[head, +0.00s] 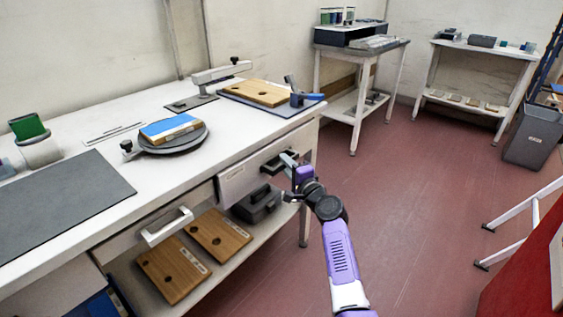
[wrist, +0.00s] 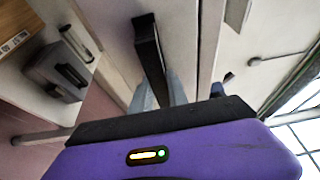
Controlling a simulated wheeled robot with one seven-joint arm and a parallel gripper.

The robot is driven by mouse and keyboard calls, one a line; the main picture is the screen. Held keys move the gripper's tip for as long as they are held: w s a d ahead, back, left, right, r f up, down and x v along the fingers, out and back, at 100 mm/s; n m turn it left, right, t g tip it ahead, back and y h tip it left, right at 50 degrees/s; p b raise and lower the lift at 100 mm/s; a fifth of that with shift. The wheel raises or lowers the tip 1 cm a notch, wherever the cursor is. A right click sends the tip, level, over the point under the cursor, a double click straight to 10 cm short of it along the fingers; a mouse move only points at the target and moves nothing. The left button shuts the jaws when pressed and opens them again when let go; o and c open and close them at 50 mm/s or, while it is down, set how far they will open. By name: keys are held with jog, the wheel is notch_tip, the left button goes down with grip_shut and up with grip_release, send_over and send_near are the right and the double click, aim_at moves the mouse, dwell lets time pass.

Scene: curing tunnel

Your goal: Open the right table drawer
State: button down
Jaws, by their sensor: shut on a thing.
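The right table drawer (head: 240,181) is a pale front under the white worktop, near the table's right end. My gripper (head: 289,161) is at this handle. In the wrist view its grey fingers (wrist: 160,95) are on either side of the bar, shut on it. The purple gripper body hides part of the fingers and of the drawer front.
The left drawer has a white handle (head: 166,227). The worktop (head: 110,205) bears a turntable (head: 180,142) and wooden boards. A dark toolbox (head: 257,204) sits on the lower shelf. Red floor (head: 400,200) is free to the right; a red object (head: 520,275) stands at lower right.

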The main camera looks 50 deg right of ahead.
jog(key=s+b, duration=0.1)
jog(key=s, duration=2.1)
jog(key=shift+s, duration=0.15)
jog(key=shift+f, duration=0.1)
jog(key=c, duration=1.3)
grip_release()
jog(key=shift+s, duration=0.1)
jog(key=v, duration=0.7)
jog(key=shift+s+a, duration=0.15)
jog(key=shift+s, duration=0.15)
